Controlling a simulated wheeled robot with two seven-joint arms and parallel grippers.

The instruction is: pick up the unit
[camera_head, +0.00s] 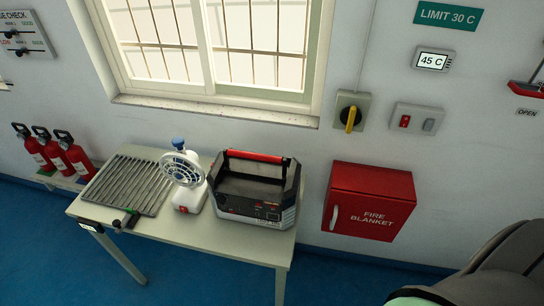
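Neither gripper shows in the head view, and nothing is touching the box. Whether either gripper is open or shut is not shown.
A white fan (184,178) stands close to the box's left, with a ribbed grey rack (127,186) farther left. A red fire blanket cabinet (368,201) hangs on the wall at right. Several red extinguishers (54,150) stand at left. Blue floor (200,285) is clear in front.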

